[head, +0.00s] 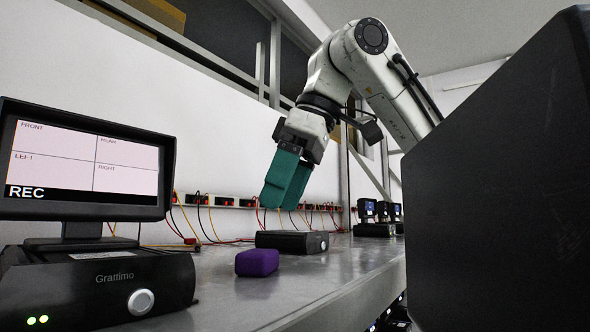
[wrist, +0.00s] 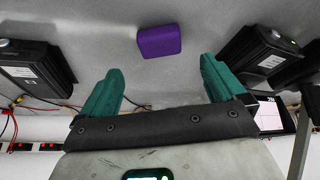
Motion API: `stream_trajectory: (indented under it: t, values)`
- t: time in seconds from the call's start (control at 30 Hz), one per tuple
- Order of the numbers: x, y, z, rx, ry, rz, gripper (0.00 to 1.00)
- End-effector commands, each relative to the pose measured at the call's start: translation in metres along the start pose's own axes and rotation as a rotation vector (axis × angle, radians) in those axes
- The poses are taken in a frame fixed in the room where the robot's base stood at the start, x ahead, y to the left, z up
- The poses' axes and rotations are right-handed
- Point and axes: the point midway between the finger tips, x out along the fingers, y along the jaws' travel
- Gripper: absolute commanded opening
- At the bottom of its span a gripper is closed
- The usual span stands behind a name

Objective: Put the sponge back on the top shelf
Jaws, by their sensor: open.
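A purple block, which looks like the sponge (head: 257,262), lies on the grey bench top (head: 330,285) in the head view, between two black boxes. It also shows in the wrist view (wrist: 160,41), ahead of the space between my fingers and apart from them. My gripper (head: 284,203) has green fingers and hangs above and slightly right of the sponge in the head view. In the wrist view the gripper (wrist: 160,80) is open with nothing between its fingers. No top shelf can be clearly made out.
A monitor (head: 85,160) on a black base unit (head: 95,285) stands at the left. A low black box (head: 291,242) sits behind the sponge. Red, black and yellow cables run along the back wall. More small devices (head: 378,212) stand farther along the bench.

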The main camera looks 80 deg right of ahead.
Motion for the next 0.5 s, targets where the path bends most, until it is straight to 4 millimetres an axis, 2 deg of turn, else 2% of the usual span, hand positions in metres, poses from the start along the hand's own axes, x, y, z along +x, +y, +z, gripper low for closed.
stream_trajectory:
  t: [0.03,0.2,0.5]
  values:
    - [-0.01,0.0,0.0,0.005,0.0,0.003,0.97]
    - [-0.033,0.0,0.0,0.003,0.0,0.002,0.97]
    - [-0.042,0.0,0.0,-0.001,0.0,-0.001,0.97]
